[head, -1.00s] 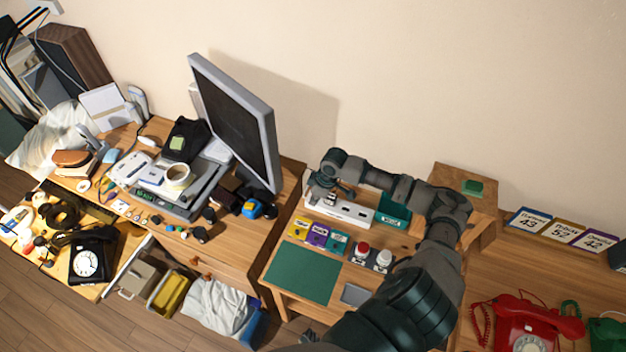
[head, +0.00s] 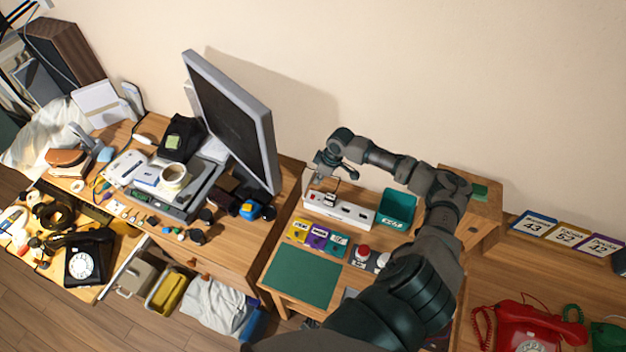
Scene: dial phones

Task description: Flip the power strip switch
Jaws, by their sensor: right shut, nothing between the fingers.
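The white power strip (head: 345,212) lies along the back of the small wooden desk, with several dark sockets on its top. A small red part, which looks like its switch (head: 330,198), shows near its left end. The fingertips are small and partly hidden by the gripper body. My left gripper is not in view.
A green box (head: 397,208) stands right of the strip. Coloured cards (head: 317,237), a red-topped button (head: 362,251) and a green mat (head: 302,276) lie in front. A monitor (head: 235,120) stands on the left desk. A red phone (head: 525,325) is at lower right.

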